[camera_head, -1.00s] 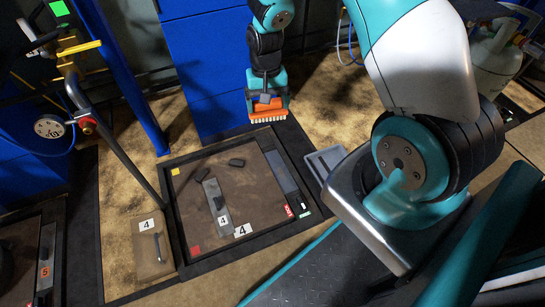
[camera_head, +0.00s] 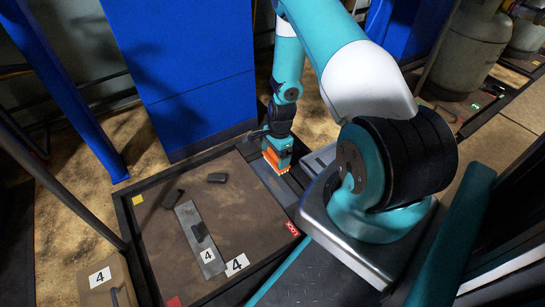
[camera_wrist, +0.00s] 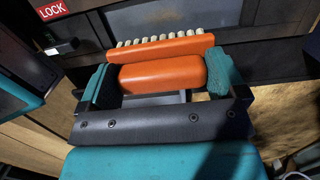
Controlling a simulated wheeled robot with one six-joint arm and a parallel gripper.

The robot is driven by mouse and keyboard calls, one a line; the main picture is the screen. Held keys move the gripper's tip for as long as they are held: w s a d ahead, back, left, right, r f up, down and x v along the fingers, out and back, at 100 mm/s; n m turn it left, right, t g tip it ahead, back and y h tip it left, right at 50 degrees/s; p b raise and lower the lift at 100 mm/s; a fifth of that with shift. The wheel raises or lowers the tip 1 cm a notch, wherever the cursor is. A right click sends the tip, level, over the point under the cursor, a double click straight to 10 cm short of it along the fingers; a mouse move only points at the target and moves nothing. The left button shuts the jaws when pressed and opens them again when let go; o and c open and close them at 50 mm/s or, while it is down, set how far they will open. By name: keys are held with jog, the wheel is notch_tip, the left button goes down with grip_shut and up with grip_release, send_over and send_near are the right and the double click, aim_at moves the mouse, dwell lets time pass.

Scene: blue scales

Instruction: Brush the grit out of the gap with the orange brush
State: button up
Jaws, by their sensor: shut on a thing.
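The orange brush (camera_head: 276,162) is held in my gripper (camera_head: 277,150), low at the right side of the black-framed brown pit plate (camera_head: 150,245) in the head view. In the wrist view the brush's orange body (camera_wrist: 160,72) lies between the two teal fingers of my gripper (camera_wrist: 160,80). Its pale bristles (camera_wrist: 160,41) point away from the palm, towards a dark grey strip (camera_wrist: 150,18) set in the frame. I cannot tell whether the bristles touch it. My arm and gripper hide much of the frame's right side. No grit can be made out.
A grey strip (camera_head: 188,217) marked 4 lies on the plate, with dark blocks (camera_head: 217,178) near it. A red LOCK label (camera_head: 292,229) is on the frame's right edge. A grey tray (camera_head: 318,160) stands right of the brush. A blue cabinet (camera_head: 185,70) rises behind.

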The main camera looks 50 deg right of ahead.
notch_tip(320, 180, down, 7)
jog(key=b, duration=0.6)
jog(key=shift+b, duration=0.4)
jog(key=shift+a, duration=0.1)
